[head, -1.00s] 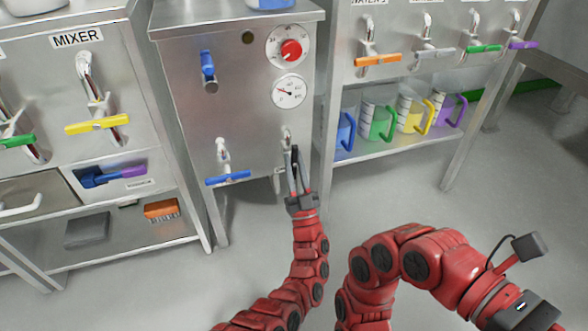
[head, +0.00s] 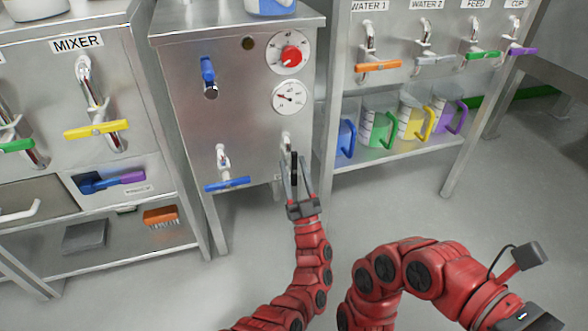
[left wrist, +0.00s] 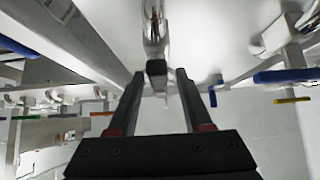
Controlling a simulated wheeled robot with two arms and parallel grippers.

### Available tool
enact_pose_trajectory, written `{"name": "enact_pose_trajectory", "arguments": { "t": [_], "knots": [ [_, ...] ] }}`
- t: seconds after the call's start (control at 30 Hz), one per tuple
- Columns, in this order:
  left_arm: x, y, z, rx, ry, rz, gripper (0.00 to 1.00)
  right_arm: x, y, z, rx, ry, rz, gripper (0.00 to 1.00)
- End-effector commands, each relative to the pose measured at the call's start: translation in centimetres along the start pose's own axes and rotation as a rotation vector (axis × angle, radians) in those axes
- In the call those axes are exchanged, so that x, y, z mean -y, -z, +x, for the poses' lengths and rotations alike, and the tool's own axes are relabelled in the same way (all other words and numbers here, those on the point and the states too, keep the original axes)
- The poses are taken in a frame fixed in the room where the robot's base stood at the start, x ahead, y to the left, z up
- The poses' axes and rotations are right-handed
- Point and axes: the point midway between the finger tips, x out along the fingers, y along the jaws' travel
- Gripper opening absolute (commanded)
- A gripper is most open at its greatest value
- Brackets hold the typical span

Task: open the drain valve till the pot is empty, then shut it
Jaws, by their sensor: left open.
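My left gripper (head: 295,185) is open in front of the middle steel cabinet (head: 215,125). Its fingers stand either side of the black handle (head: 294,166) of the chrome valve (head: 286,141) at the cabinet's lower right. In the left wrist view, the gripper (left wrist: 160,100) has the handle's black end (left wrist: 156,68) near the fingertips, with a visible gap either side. A second valve with a blue lever (head: 228,184) is at lower left. No label shows which is the drain valve. No pot interior or liquid level is visible. My right gripper is out of view.
A red dial knob (head: 291,56) and a round gauge (head: 290,98) are on the cabinet's upper right. The mixer cabinet (head: 145,90) stands left. A shelf (head: 400,155) with several coloured-handle jugs stands right. Floor (head: 400,215) in front is clear.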

Motion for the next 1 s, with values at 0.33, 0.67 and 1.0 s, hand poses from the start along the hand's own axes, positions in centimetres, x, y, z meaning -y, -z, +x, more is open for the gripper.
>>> {"name": "enact_pose_trajectory", "arguments": {
  "t": [0.33, 0.67, 1.0],
  "knots": [
    [-0.2, 0.2, -1.4, 0.002, -0.006, -0.001, 0.5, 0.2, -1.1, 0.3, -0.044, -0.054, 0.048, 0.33],
    [-0.2, -0.2, -8.7, 0.003, -0.006, -0.001, 0.5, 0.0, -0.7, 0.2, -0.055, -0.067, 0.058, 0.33],
    [0.0, -0.1, -12.0, -0.001, 0.0, 0.001, 0.5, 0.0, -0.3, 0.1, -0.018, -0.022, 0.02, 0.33]
  ]
}}
